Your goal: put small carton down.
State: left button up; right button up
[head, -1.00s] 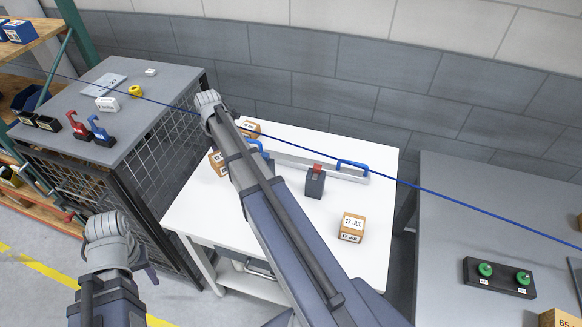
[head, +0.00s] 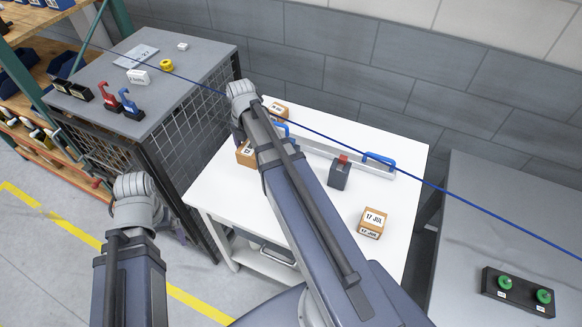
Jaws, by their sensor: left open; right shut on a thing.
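A small brown carton (head: 245,154) with a white label shows at the left edge of the white table (head: 408,165), partly behind my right arm. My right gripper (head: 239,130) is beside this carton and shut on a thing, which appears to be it. The wrist hides the fingertips, and I cannot tell whether the carton touches the table. A second carton (head: 279,112) stands just behind my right arm, and a third carton (head: 372,223), labelled 17 JUL, stands at the table's front right. My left gripper (head: 176,226) is open, low in front of the grey cabinet, mostly hidden by its wrist.
A grey block with a red top (head: 340,173) and a rail with blue handles (head: 345,158) are on the white table. The wire-sided cabinet (head: 200,50) stands close on the left. A grey bench with a green-button box (head: 518,291) is at right. The table's middle front is clear.

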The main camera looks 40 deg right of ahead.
jog(key=shift+f+b, duration=5.05)
jog(key=shift+f, duration=0.1)
jog(key=shift+r, duration=0.15)
jog(key=o, duration=1.4)
jog(key=shift+o, duration=0.2)
notch_tip(320, 180, up, 12)
jog(key=p, duration=1.2)
